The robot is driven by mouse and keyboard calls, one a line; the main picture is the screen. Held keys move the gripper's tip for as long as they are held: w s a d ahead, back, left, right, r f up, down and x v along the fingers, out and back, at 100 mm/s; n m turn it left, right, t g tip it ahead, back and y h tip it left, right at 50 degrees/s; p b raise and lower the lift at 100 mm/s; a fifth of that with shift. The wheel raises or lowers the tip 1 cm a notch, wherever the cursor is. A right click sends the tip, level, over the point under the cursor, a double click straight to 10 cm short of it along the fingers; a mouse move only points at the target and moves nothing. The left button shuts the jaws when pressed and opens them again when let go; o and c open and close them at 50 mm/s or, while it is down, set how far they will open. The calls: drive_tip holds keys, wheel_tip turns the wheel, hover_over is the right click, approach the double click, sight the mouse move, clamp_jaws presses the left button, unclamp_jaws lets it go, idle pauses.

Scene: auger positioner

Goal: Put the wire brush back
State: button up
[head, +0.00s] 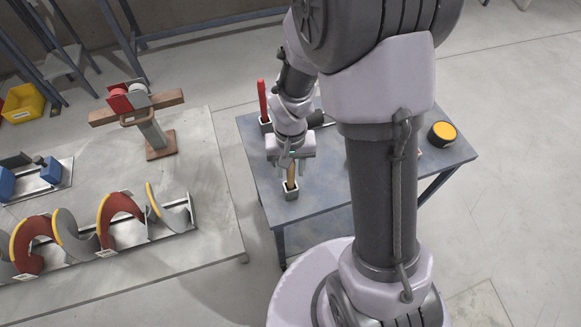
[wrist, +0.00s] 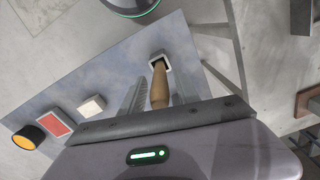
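The wire brush (wrist: 159,88) shows as a wooden handle, wider toward my gripper. Its far end sits in a small square holder (wrist: 158,57) on the blue-grey table (head: 325,196). In the head view the brush handle (head: 291,174) stands upright in the same holder (head: 291,190), at the table's near left part. My gripper (wrist: 161,82) is directly above, with a finger on each side of the handle. Narrow gaps show between fingers and handle, so it looks open around it. The bristles are hidden.
A red-handled tool (head: 262,101) stands in another holder at the table's back left. A black-and-yellow round object (head: 442,134) lies at the right edge. The auger (head: 75,240) is left.

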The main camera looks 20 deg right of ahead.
wheel_tip(320, 180, up, 13)
drive_tip(key=p, duration=0.5)
drive_tip(key=s+a+r+m+t+y, duration=0.1)
drive_tip(key=s+a+r+t, duration=0.1)
drive_tip(key=s+r, duration=0.4)
drive_tip(key=s+a+r+t+y, duration=0.1)
drive_tip(key=s+a+r+t, duration=0.1)
drive_tip(key=s+r, duration=0.4)
wheel_tip(320, 180, up, 5)
drive_tip(key=shift+s+r+m+t, duration=0.15)
drive_tip(key=shift+s+m+t, duration=0.25)
drive_tip(key=shift+t, duration=0.5)
wheel_tip(320, 180, down, 3)
drive_tip(key=b, duration=0.3)
